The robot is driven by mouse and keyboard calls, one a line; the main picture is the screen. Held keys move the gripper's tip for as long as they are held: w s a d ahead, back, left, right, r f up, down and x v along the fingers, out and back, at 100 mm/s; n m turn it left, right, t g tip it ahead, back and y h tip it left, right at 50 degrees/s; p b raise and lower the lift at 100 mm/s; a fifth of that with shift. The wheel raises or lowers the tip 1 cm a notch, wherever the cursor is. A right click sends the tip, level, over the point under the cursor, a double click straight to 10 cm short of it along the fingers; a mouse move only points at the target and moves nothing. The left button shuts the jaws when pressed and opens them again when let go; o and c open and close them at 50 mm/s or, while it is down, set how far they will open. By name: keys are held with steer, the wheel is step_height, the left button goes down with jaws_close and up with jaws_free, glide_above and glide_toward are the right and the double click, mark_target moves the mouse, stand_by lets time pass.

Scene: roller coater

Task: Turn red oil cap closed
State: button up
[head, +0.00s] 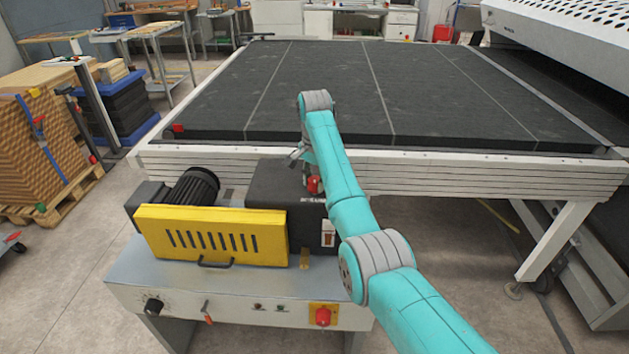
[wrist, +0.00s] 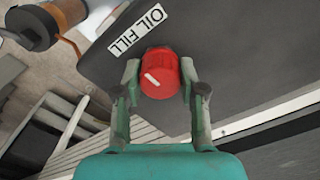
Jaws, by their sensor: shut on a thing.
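The red oil cap (wrist: 160,74) sits on top of a dark housing (wrist: 235,50) in the wrist view, below a white label reading OIL FILL (wrist: 141,30). A white line on the cap runs slantwise, from upper left to lower right. My gripper (wrist: 160,84) is shut on the cap, with one finger on each side of it. In the head view the cap (head: 314,185) shows as a small red spot on the black housing (head: 275,186), partly hidden by my arm. My gripper (head: 303,158) is also mostly hidden there.
A yellow slotted guard (head: 215,237) and a black motor (head: 195,187) stand left of the housing on a grey machine bench (head: 235,293). A large dark conveyor bed (head: 330,85) lies behind. A red button (head: 323,316) is on the bench front.

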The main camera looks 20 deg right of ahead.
steer(key=shift+m, duration=0.4)
steer(key=o, duration=1.1)
steer(key=shift+o, duration=0.2)
